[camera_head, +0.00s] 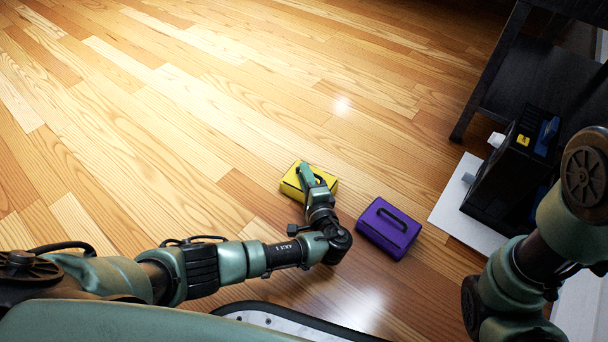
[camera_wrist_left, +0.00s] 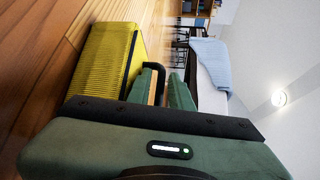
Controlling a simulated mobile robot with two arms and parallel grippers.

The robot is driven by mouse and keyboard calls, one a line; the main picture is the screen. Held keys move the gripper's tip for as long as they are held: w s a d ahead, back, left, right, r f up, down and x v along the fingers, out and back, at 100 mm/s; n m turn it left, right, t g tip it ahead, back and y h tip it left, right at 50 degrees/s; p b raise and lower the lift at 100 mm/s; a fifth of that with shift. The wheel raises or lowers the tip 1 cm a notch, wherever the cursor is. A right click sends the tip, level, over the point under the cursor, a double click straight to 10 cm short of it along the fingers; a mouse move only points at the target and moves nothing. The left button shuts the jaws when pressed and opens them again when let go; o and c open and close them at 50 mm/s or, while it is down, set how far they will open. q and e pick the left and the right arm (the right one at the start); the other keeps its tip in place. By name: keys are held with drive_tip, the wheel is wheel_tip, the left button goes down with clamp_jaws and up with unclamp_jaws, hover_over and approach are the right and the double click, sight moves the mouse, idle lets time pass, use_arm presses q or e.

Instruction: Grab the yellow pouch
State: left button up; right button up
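The yellow pouch (camera_head: 291,184) lies on the wooden floor in the head view, partly covered by my left gripper (camera_head: 307,172). In the left wrist view the yellow pouch (camera_wrist_left: 106,62) is at the left, with a dark handle loop on its near face. There my left gripper (camera_wrist_left: 164,76) shows two green fingers with a gap between them. They are close beside the pouch, at its handle. I cannot tell whether the handle lies between the fingers or whether they touch it. My right arm shows at the right of the head view, but its gripper is out of view.
A purple pouch (camera_head: 388,228) with a dark handle lies just right of the yellow one. A black box-like object (camera_head: 505,178) stands on a white sheet (camera_head: 452,206) beside a dark shelf unit (camera_head: 533,75) at the right. The floor beyond and to the left is clear.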

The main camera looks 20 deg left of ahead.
use_arm(q)
drive_tip(key=shift+d+r, duration=0.1)
drive_tip(key=shift+s, duration=0.1)
clamp_jaws()
idle(1.2)
